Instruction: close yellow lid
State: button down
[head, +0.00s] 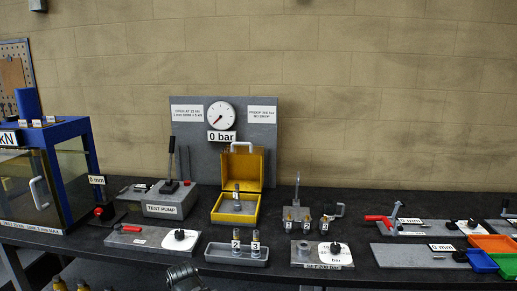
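The yellow lid (256,168) stands open and upright at the back of a yellow box (234,218) in the middle of the bench. A pale handle (242,145) sits at the lid's top edge. Inside the open box, a small metal fitting with a label (237,200) stands upright on a grey base. A dark grey metallic part (183,276) at the bottom edge, in front of the bench, looks like my gripper. It is well below and left of the box, apart from it. It is small and cut off, so its fingers cannot be made out.
A test pump (168,200) with an upright lever stands left of the box. A grey tray (237,257) with two labelled fittings lies in front of it. Right are a plate with fittings (315,225) and a valve plate (322,255). A gauge panel (186,135) stands behind.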

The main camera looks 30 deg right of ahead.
aim_at(242, 163)
jog(key=k, duration=0.5)
jog(key=z, duration=0.75)
jog(key=i, duration=0.5)
